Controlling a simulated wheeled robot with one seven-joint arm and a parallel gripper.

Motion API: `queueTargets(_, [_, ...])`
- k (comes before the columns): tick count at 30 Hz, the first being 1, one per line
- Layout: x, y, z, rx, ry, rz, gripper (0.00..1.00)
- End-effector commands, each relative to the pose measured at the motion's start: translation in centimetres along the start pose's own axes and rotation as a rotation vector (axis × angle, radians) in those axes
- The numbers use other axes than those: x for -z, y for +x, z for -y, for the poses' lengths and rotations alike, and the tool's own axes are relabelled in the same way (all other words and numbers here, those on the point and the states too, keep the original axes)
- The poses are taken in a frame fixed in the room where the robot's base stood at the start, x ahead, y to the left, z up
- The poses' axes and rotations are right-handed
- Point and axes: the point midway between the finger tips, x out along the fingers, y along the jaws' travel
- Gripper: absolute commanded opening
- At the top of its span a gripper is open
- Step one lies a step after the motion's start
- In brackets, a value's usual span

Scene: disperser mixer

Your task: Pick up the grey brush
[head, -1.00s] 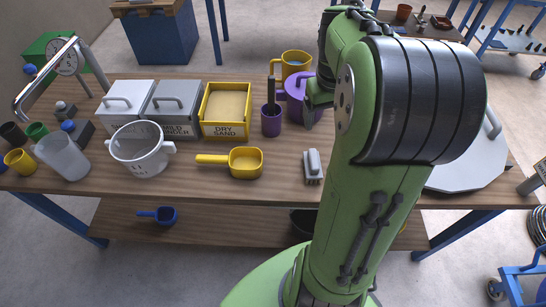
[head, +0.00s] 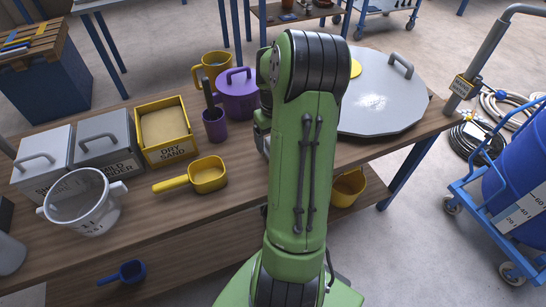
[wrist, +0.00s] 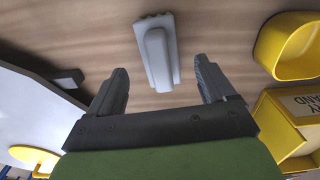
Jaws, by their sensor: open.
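The grey brush (wrist: 158,56) lies on the wooden table in the wrist view, with its bristle end toward the top of the picture. My gripper (wrist: 160,70) is open and empty, its two fingers on either side of the brush's near end as seen in this view. I cannot tell the height left between fingers and brush. In the head view my green arm hides the brush and most of the gripper.
A yellow scoop (head: 207,174) lies to the left of my arm, with a dry sand box (head: 165,145) behind it. A purple cup (head: 214,126), purple pot (head: 238,104) and yellow mug (head: 212,70) stand behind. A large grey lid (head: 375,112) lies at right.

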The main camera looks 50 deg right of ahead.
Motion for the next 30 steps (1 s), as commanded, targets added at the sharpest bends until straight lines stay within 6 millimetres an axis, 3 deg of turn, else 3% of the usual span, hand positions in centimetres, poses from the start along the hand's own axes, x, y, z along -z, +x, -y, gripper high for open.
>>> queueTargets(9, [-0.2,5.0,0.0,0.002,0.000,0.002,0.83])
queueTargets(16, [-0.2,5.3,0.0,0.000,0.000,0.000,0.83])
queueTargets(28, [-0.2,5.2,0.0,0.000,0.000,0.000,0.23])
queueTargets(30, [-0.2,5.2,0.0,0.000,0.000,-0.001,0.20])
